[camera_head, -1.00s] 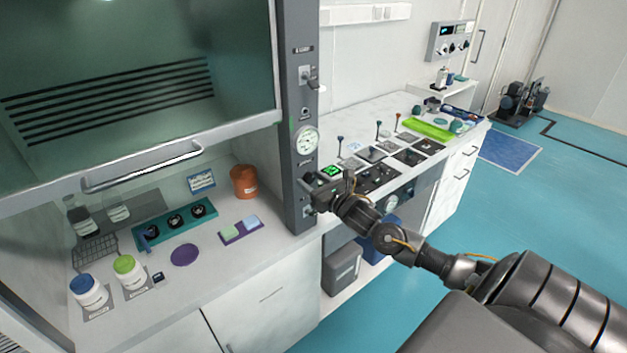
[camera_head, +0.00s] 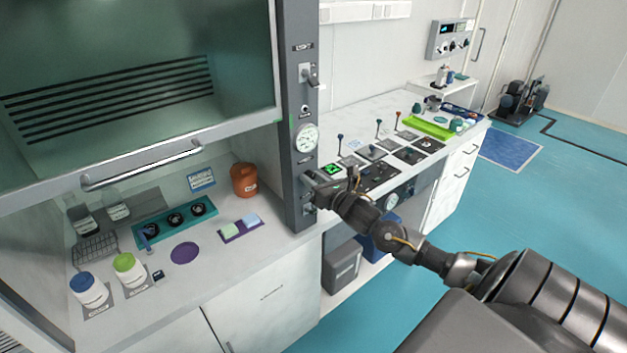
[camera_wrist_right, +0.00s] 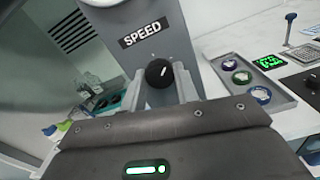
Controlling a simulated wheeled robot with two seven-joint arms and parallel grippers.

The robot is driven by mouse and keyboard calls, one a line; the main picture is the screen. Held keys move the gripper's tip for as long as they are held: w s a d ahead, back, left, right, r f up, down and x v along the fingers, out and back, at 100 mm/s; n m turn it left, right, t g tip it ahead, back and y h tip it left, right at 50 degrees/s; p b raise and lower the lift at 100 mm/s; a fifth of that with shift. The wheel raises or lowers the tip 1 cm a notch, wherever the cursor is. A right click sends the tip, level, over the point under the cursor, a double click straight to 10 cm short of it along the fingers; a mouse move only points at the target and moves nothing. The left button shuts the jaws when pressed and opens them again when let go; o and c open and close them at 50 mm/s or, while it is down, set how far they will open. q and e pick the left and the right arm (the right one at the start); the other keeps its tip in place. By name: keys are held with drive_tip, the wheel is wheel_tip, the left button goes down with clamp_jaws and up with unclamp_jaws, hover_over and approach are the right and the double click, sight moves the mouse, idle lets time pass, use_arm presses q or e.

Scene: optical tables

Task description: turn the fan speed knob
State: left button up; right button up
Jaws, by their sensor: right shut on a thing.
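The fan speed knob (camera_wrist_right: 159,73) is a round black knob with a white pointer mark, on the grey post (camera_head: 296,130) of the fume hood. It sits below the SPEED label (camera_wrist_right: 142,32) in the right wrist view. My right gripper (camera_head: 312,190) reaches the post from the right in the head view. In the wrist view my right gripper (camera_wrist_right: 158,92) has its two fingers on either side of the knob, shut on it. The pointer mark leans slightly right of upright. In the head view the knob is hidden behind the gripper. My left gripper is not in view.
A round gauge (camera_head: 306,138) and a switch (camera_head: 309,77) are higher on the post. Bottles (camera_head: 130,270) and an orange-brown pot (camera_head: 244,180) stand inside the hood. The bench (camera_head: 375,130) right of the post holds several levers and panels.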

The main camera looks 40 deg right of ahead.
drive_tip(key=m, duration=0.5)
drive_tip(key=m+p, duration=0.1)
drive_tip(key=m, duration=0.4)
drive_tip(key=shift+r+m, duration=0.1)
drive_tip(key=shift+m, duration=0.3)
idle(0.4)
drive_tip(key=o, duration=1)
drive_tip(key=shift+c, duration=0.2)
